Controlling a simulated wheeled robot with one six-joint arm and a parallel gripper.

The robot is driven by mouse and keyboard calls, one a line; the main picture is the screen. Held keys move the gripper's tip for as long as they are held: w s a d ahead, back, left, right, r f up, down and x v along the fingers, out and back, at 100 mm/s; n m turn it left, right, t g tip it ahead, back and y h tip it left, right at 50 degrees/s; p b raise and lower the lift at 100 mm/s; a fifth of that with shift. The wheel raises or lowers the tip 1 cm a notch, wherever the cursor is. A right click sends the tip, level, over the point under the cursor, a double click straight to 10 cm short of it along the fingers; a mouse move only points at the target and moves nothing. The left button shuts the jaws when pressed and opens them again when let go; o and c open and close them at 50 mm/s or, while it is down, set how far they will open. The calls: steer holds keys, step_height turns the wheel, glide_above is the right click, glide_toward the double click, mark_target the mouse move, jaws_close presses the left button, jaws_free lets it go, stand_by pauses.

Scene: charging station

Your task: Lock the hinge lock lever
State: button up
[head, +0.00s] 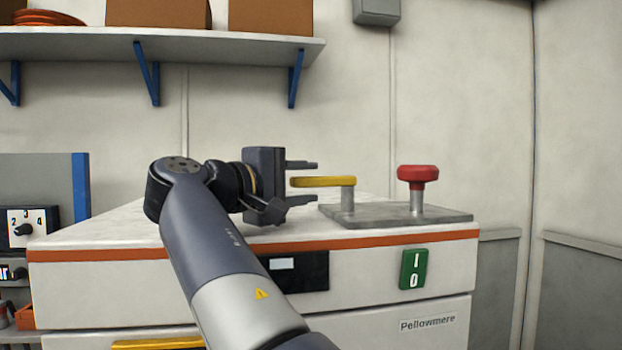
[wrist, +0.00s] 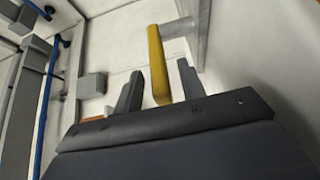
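The lock lever is a yellow bar (head: 323,182) on a grey post (head: 348,199), standing on a grey metal plate (head: 395,213) on top of the white cabinet. The bar lies level and points left toward my gripper (head: 303,181). My gripper is open, its two dark fingers stretched to the right. In the wrist view the yellow bar (wrist: 157,60) reaches down between the two fingers (wrist: 157,88), with a gap on each side. No contact shows.
A shelf (head: 150,45) with boxes hangs above, on blue brackets. The air above the lever is clear.

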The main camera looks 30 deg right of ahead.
steer(key=shift+x, duration=0.95)
steer(key=shift+c, duration=0.6)
jaws_close()
